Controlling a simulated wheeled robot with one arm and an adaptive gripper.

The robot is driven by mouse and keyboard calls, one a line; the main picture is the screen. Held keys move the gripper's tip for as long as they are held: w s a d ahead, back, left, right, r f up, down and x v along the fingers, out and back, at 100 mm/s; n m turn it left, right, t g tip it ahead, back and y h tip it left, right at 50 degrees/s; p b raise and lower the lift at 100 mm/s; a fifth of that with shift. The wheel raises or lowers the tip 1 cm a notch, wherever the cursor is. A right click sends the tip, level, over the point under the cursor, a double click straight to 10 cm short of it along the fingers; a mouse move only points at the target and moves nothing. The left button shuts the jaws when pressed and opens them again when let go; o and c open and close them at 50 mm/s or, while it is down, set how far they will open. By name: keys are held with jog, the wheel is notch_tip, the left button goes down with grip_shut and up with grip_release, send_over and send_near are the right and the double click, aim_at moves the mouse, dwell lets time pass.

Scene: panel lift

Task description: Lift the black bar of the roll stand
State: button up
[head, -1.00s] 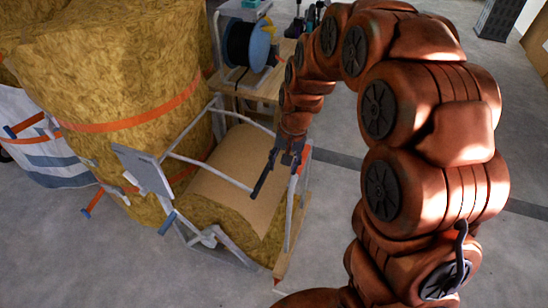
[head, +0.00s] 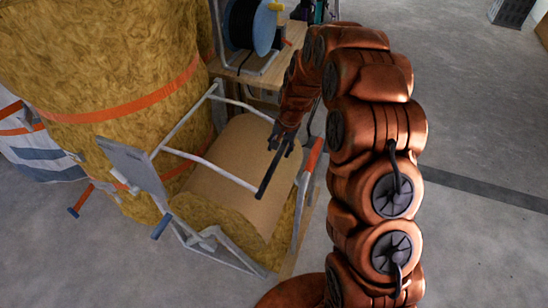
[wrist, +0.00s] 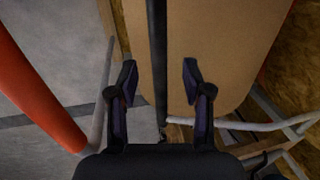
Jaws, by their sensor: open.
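The black bar (head: 269,174) sits on the near right part of the grey metal roll stand (head: 205,163), beside a brown-faced roll (head: 235,180). In the wrist view the black bar (wrist: 157,50) runs lengthwise between my two fingers, with a gap on each side. My gripper (head: 281,138) is open at the bar's far part. It also shows open in the wrist view (wrist: 160,78). I cannot tell how deep the bar lies between the fingers. My gripper hides part of the bar in the head view.
An orange grip (head: 312,155) on the stand is close to the right of the bar. It is at the left in the wrist view (wrist: 35,95). A large yellow wool roll (head: 110,80) stands left. A wooden bench (head: 250,75) with a blue spool is behind.

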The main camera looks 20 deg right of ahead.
aim_at(276, 158)
jog(key=f, duration=0.5)
jog(key=shift+w+a+f, duration=0.15)
jog(key=shift+w+a, duration=0.15)
grip_shut()
jog(key=shift+a, duration=0.1)
